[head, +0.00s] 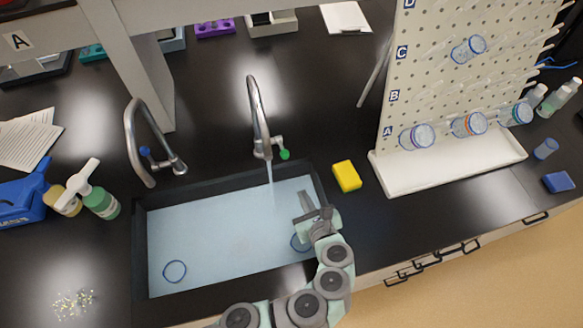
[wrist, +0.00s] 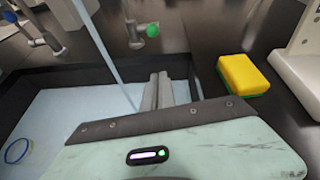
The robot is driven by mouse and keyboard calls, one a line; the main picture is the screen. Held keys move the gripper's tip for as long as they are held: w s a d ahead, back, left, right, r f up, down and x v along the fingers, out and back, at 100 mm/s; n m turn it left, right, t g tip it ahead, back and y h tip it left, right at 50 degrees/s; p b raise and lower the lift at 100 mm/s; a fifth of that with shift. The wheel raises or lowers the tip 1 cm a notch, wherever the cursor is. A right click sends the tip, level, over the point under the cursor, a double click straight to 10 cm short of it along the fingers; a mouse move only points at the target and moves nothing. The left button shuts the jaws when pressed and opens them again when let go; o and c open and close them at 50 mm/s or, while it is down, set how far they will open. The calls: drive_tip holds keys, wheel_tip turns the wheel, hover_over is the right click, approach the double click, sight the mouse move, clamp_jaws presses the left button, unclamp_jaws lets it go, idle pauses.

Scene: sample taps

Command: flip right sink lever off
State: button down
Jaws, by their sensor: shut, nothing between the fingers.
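The right tap (head: 258,118) has a lever with a green knob (head: 284,154) on its right side, and water runs from its spout into the sink (head: 143,225). In the wrist view my closed fingers (wrist: 158,90) point toward the back of the sink, just right of the water stream (wrist: 97,50).
A yellow sponge (head: 347,176) lies right of the sink. The left tap (head: 143,140) has a blue-knobbed lever. A white pegboard rack (head: 450,167) with glassware stands at right. Bottles (head: 100,202) stand left of the sink. Round blue-rimmed items (head: 174,271) lie in the sink.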

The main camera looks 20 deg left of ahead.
sight(282, 147)
drive_tip(key=w+a+f+p, duration=0.1)
drive_tip(key=w+a, duration=0.6)
drive_tip(key=w, duration=0.2)
drive_tip(key=shift+a, duration=0.25)
idle(0.4)
